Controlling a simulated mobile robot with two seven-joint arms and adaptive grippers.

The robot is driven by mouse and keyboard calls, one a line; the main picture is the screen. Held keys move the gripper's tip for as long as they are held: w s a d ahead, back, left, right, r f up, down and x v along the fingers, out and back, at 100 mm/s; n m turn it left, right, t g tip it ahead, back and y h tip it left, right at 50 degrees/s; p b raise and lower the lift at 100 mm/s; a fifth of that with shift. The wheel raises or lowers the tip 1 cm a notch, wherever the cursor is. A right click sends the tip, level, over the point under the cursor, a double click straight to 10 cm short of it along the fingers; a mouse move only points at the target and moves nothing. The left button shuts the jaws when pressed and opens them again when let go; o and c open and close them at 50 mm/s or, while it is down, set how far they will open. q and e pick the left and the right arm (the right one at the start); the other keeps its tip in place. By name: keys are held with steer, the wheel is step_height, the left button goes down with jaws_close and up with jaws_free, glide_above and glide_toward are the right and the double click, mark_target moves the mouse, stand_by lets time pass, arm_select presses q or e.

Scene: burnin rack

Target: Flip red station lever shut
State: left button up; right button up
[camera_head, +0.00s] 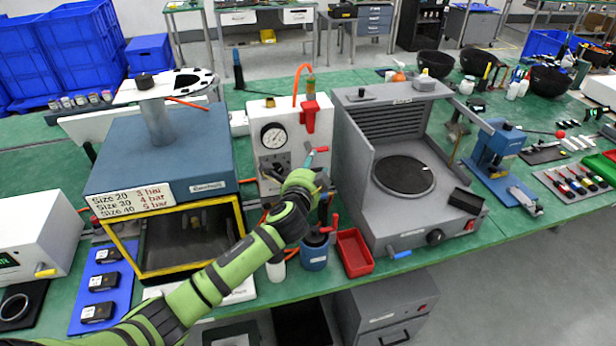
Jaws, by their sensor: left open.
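The white station with a round gauge (273,134) stands at the middle of the bench. A red lever-like part (310,115) sits on its upper right front. A thinner handle with a red end (319,150) sticks out lower down, just above my gripper. I cannot tell for sure which is the station's lever. My left gripper (324,184) is in front of the station's lower right, below both red parts. It is open, and its fingers are small and partly hidden by my wrist. I cannot tell whether it touches anything. My right gripper is out of view.
A blue chamber with a yellow frame (208,184) stands left of the station. A grey hotplate enclosure (350,150) stands close on the right. A blue pot (314,254) and a red tray (355,253) lie below the gripper at the bench's front edge. Room around the gripper is tight.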

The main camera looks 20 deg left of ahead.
arm_select(q)
steer(key=s, duration=0.3)
steer(key=s+r, duration=0.1)
steer(key=s, duration=0.1)
steer(key=shift+d, duration=0.25)
steer(key=shift+f, duration=0.1)
